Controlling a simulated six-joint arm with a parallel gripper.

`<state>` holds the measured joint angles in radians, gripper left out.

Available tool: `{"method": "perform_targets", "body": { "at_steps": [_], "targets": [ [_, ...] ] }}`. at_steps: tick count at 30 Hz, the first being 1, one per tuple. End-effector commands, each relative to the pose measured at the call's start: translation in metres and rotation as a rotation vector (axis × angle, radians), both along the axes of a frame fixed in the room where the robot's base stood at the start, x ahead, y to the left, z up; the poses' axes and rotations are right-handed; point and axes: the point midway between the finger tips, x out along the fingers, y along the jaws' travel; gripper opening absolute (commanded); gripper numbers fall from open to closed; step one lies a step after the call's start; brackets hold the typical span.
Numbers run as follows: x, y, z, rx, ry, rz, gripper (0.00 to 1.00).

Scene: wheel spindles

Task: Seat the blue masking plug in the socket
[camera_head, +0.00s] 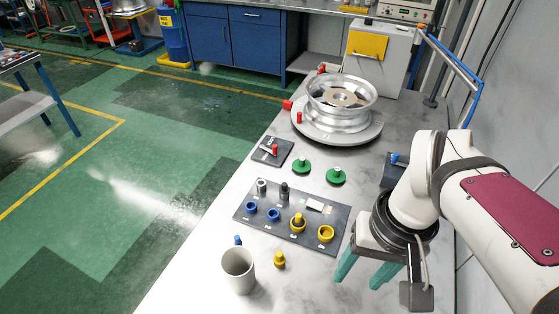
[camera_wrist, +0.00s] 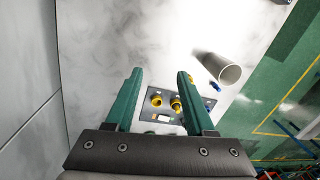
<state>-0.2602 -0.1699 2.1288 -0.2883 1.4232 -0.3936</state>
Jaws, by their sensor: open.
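A small blue plug (camera_head: 238,240) stands on the table just behind the grey cup; it also shows in the wrist view (camera_wrist: 215,87). The dark socket board (camera_head: 242,214) carries two blue sockets, one at the left (camera_head: 251,207) and one beside it (camera_head: 273,214). It also carries an empty-looking yellow socket (camera_head: 325,233) and another yellow socket with a plug in it (camera_head: 297,221). My gripper (camera_head: 360,280) is open and empty above the table, right of the board and apart from the plug. In the wrist view its two green fingers (camera_wrist: 159,74) are spread.
The grey cup (camera_head: 238,270) stands close to the blue plug. A loose yellow plug (camera_head: 279,259) stands to its right. Two green knobbed pieces (camera_head: 302,166) and a wheel rim (camera_head: 341,100) lie farther back. A dark block with a blue part (camera_head: 396,159) sits beside my arm.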

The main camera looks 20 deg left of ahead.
Motion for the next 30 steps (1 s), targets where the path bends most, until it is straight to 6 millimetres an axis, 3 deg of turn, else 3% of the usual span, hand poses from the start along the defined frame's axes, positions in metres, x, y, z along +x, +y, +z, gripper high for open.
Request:
{"method": "perform_targets", "body": {
  "at_steps": [1,4,7,9,11,14,21,30],
  "targets": [
    [0.034,0.038,0.001,-0.010,-0.011,0.246,0.54],
    [0.082,0.128,-0.011,-0.026,-0.052,0.751,0.54],
    [0.096,0.213,-0.036,-0.037,-0.083,1.160,0.54],
    [0.095,0.255,-0.052,-0.042,-0.099,1.357,0.54],
    [0.091,0.277,-0.063,-0.047,-0.106,1.465,0.54],
    [0.088,0.291,-0.075,-0.049,-0.112,1.540,0.54],
    [0.089,0.290,-0.141,-0.048,-0.110,1.543,0.54],
    [0.092,0.287,-0.191,-0.048,-0.111,1.537,0.54]
  ]
}}
